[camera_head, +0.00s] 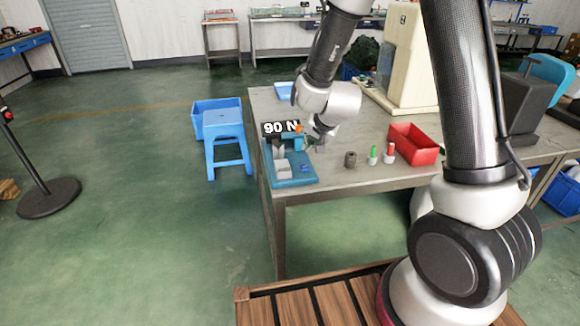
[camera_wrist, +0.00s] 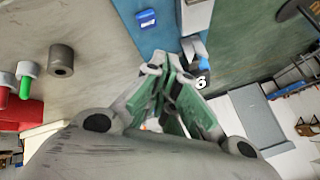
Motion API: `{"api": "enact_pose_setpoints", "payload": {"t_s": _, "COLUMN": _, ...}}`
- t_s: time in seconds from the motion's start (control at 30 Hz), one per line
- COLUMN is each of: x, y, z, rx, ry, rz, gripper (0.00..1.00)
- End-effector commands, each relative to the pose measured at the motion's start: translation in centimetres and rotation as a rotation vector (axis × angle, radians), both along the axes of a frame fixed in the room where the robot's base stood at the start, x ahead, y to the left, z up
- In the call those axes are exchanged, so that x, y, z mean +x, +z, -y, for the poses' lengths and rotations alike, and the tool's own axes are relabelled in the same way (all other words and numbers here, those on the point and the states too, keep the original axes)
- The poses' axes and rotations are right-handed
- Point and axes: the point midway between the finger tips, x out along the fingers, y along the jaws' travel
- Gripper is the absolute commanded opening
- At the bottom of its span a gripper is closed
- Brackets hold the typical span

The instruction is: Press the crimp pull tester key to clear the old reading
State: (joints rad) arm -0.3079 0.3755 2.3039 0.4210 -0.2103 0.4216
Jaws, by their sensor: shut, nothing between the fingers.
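The crimp pull tester (camera_head: 291,181) stands at the table's near left corner, with a teal base, grey blocks and a black display (camera_head: 281,127) reading "90 N". A small blue part (camera_head: 304,168) lies on its base; I cannot tell whether it is the key. My gripper (camera_head: 309,143) is shut and empty, close beside the display at the tester's rear right. In the wrist view my gripper's fingers (camera_wrist: 170,72) point toward the tester's base (camera_wrist: 150,40). A blue part (camera_wrist: 146,18) shows on the base there. Contact with the tester cannot be told.
A blue stool (camera_head: 226,140) stands left of the table.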

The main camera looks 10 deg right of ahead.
Motion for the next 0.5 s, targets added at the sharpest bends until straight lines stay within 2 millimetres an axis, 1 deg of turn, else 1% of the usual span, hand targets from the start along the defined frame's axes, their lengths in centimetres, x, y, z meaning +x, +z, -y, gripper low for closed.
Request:
{"api": "enact_pose_setpoints", "payload": {"t_s": 0.03, "x": 0.9, "y": 0.7, "z": 0.2, "rx": 0.014, "ry": -0.031, "rz": 0.041, "gripper": 0.00}}
{"api": "enact_pose_setpoints", "payload": {"t_s": 0.1, "x": 1.8, "y": 1.5, "z": 0.5, "rx": 0.032, "ry": -0.071, "rz": 0.091, "gripper": 0.00}}
{"api": "enact_pose_setpoints", "payload": {"t_s": 0.2, "x": 2.5, "y": 2.2, "z": 0.7, "rx": 0.049, "ry": -0.103, "rz": 0.132, "gripper": 0.00}}
{"api": "enact_pose_setpoints", "payload": {"t_s": 0.5, "x": 2.6, "y": 2.3, "z": 0.7, "rx": 0.061, "ry": -0.117, "rz": 0.136, "gripper": 0.00}}
